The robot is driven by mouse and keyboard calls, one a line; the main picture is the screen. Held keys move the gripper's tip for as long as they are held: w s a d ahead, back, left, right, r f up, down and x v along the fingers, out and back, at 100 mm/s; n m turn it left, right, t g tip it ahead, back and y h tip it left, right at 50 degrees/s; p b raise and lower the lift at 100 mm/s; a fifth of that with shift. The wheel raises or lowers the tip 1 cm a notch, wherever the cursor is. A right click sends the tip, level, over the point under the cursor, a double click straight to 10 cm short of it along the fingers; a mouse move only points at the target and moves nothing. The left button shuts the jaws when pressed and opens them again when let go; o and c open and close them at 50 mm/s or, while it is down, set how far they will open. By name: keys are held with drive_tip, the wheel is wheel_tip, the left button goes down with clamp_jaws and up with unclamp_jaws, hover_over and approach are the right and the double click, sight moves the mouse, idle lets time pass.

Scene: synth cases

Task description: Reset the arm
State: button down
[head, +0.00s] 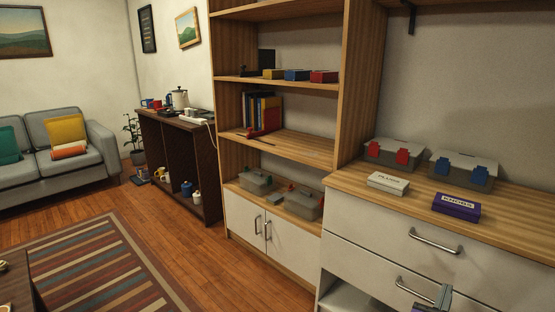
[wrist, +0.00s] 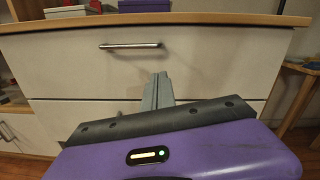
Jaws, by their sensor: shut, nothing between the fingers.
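My gripper (head: 444,294) shows at the bottom right edge of the head view, in front of the white drawer fronts. In the wrist view my gripper (wrist: 160,80) has its grey fingers together with nothing between them. They point toward the drawer unit, below the top drawer's handle (wrist: 130,45). In the head view that top handle (head: 435,240) and a lower handle (head: 413,286) are both visible. The lower handle is close to the left of my gripper; I cannot tell whether they touch.
On the wooden counter (head: 510,207) stand a white box (head: 388,183), a purple box (head: 456,206) and two lidded cases with red latches (head: 395,153) and blue latches (head: 464,171). A low opening (head: 348,297) shows under the drawers.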

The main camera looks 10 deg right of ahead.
drive_tip(key=s+a+r+n+t, duration=0.2)
drive_tip(key=a+r+n+t, duration=0.2)
drive_tip(key=r+n, duration=0.4)
drive_tip(key=s+a+f+n+t+y, duration=0.1)
drive_tip(key=s+a+n+t+y, duration=0.35)
drive_tip(key=s+a+n, duration=0.75)
drive_tip(key=s+a+f+n+g+y, duration=0.15)
drive_tip(key=s+a+n+y, duration=0.35)
drive_tip(key=s+a+n, duration=0.55)
drive_tip(key=s+a+f+n+g+y, duration=0.1)
drive_tip(key=s+a+n+g+y, duration=0.3)
drive_tip(key=s+n, duration=1)
wheel_tip(320, 180, up, 14)
drive_tip(key=s+p, duration=0.1)
drive_tip(key=p, duration=1.4)
drive_tip(key=shift+s+a+m+y, duration=0.25)
drive_tip(key=shift+m+y, duration=0.1)
drive_tip(key=shift+m, duration=0.1)
